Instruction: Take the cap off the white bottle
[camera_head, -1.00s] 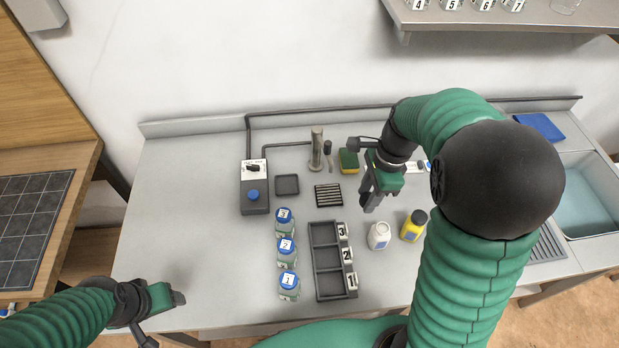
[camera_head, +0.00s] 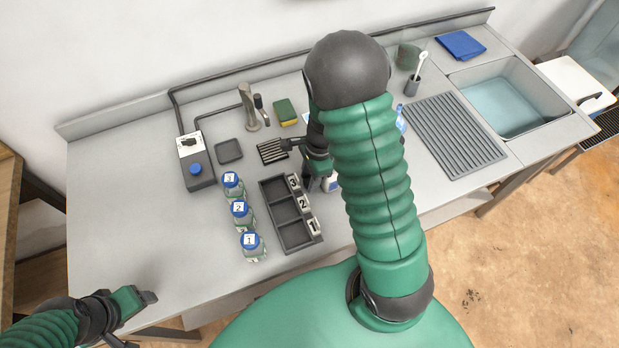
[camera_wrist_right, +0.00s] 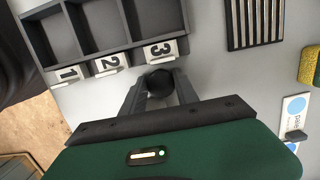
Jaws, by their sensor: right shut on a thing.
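My right gripper (camera_head: 309,186) is low over the bench, beside the number 3 end of the grey tray (camera_head: 263,190). In the right wrist view its fingers (camera_wrist_right: 158,92) are shut on a round black cap (camera_wrist_right: 159,82). A small part of the white bottle (camera_head: 331,184), with a blue patch, shows just right of the fingers in the head view; my right arm hides the rest. The bottle does not show in the wrist view. My left gripper (camera_head: 148,298) is at the lower left, away from the objects; its jaw gap cannot be made out.
Three blue-capped bottles (camera_head: 240,212) stand left of the tray. A control box (camera_head: 196,170), a small square dish (camera_head: 229,151), a slotted black rack (camera_head: 271,151) and a sponge (camera_head: 286,112) are behind. A drainer (camera_head: 455,135) and sink (camera_head: 505,100) lie right. The left bench is clear.

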